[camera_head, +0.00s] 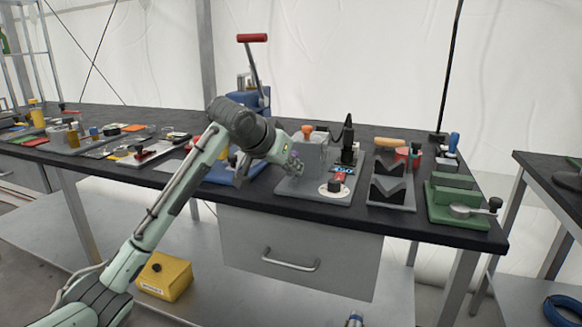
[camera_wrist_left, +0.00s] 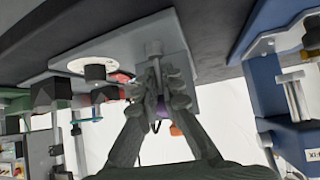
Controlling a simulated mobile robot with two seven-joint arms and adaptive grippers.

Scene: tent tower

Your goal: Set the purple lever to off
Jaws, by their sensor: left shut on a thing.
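My left gripper (camera_head: 294,165) reaches over the front of the workbench to a grey box-shaped device (camera_head: 312,158) on a grey base plate. In the left wrist view, the left gripper (camera_wrist_left: 162,88) has its fingers closed around the purple lever (camera_wrist_left: 161,108), and only a small purple patch shows between them. The fingers hide most of the lever, so its exact angle and any off marking cannot be read. In the head view the gripper covers the lever. My right gripper does not show in either view.
On the same plate stand a white dial with a black knob (camera_head: 334,187) and a black upright handle (camera_head: 347,135). A blue press with a red-handled lever (camera_head: 252,38) stands behind my arm. Black V-blocks (camera_head: 390,190) and a green vise-like device (camera_head: 458,204) are to the right.

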